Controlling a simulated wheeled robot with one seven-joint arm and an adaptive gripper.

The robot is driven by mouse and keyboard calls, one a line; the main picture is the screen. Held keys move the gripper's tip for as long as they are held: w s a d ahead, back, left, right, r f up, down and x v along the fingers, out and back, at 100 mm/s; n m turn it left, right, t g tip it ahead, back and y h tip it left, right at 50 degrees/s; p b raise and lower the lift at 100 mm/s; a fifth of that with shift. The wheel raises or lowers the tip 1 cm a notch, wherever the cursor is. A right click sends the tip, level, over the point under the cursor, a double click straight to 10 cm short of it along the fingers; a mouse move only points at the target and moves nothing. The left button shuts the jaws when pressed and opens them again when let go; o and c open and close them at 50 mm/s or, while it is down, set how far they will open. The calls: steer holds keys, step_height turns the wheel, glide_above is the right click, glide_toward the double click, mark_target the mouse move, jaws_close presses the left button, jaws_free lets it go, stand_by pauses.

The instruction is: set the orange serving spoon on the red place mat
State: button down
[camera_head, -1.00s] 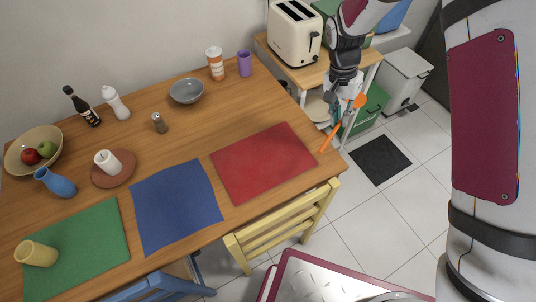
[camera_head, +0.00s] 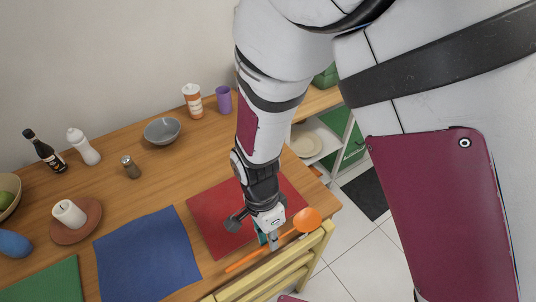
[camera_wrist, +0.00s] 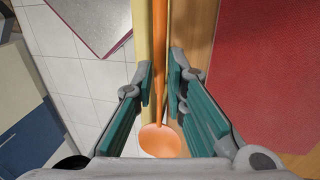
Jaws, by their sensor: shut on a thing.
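The orange serving spoon (camera_head: 307,220) is held level in the air by my gripper (camera_head: 268,240). Its bowl points to the right and its handle runs down to the left. In the wrist view, the spoon (camera_wrist: 162,141) passes between the fingers of my gripper (camera_wrist: 161,82), which is shut on the handle. The red place mat (camera_head: 212,212) lies flat on the table, partly hidden behind my arm. In the wrist view the mat (camera_wrist: 268,75) is to the right of the spoon. The spoon appears over the table's front edge and the chair back, beside the mat.
A yellow chair (camera_head: 262,282) stands against the table's front edge, below the spoon. A blue mat (camera_head: 148,255) lies left of the red one. A grey bowl (camera_head: 162,131), orange-striped cup (camera_head: 193,101) and purple cup (camera_head: 224,100) stand farther back. The red mat's visible surface is bare.

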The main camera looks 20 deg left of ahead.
steer(key=w+a, duration=0.4)
steer(key=w+a+f, duration=0.1)
steer(key=w+a, duration=0.2)
steer(key=shift+w, duration=0.1)
steer(key=shift+w+a+x, duration=0.1)
steer(key=shift+a+x, duration=0.05)
steer(key=shift+x, duration=0.7)
steer(key=shift+w+a+x, duration=0.1)
steer(key=shift+w+x, duration=0.05)
steer(key=shift+x, duration=0.65)
steer(key=shift+s+f, duration=0.1)
steer(key=shift+f, duration=0.15)
steer(key=c, duration=1.6)
jaws_free()
steer(key=shift+r, duration=0.1)
steer(key=v, duration=1.2)
steer(key=shift+r, duration=0.1)
